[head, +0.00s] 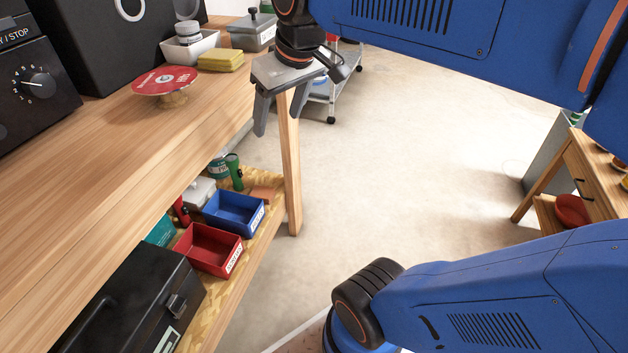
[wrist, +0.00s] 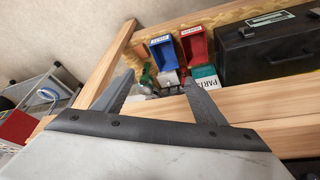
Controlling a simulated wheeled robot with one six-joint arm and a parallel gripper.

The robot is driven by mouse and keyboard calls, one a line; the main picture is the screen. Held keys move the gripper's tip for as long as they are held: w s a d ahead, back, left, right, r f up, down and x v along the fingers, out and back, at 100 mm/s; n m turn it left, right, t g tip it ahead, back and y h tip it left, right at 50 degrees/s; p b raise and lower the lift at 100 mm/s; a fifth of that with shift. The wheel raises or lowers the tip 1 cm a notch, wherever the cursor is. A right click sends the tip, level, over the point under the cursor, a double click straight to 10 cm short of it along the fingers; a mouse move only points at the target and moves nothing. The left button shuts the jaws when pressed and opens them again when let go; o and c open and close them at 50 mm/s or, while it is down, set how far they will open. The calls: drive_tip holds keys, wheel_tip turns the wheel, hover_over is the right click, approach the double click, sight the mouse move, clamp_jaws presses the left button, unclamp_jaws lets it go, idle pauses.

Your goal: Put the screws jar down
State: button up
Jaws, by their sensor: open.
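A small jar with a grey lid (head: 188,32) stands in a white open tray (head: 205,45) at the far end of the workbench. It may be the screws jar; I cannot read a label on it. My gripper (head: 280,120) is open with nothing between its fingers. It hangs fingers-down by the bench's end corner, to the right of the tray and apart from the jar. In the wrist view, the two spread fingers (wrist: 159,75) show empty above the bench edge, and no jar is seen there.
A yellow sponge (head: 221,60), a red disc (head: 164,80) and a grey box (head: 252,30) sit on the bench (head: 100,170). The lower shelf holds a blue bin (head: 235,213), a red bin (head: 208,248) and a black case (head: 135,300). Open floor lies right.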

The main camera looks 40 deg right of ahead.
drive_tip(key=s+d+f+m, duration=0.1)
drive_tip(key=s+f, duration=0.9)
drive_tip(key=f, duration=0.2)
drive_tip(key=shift+s+d+m+h, duration=0.15)
drive_tip(key=shift+m+h, duration=0.15)
drive_tip(key=shift+m, duration=0.1)
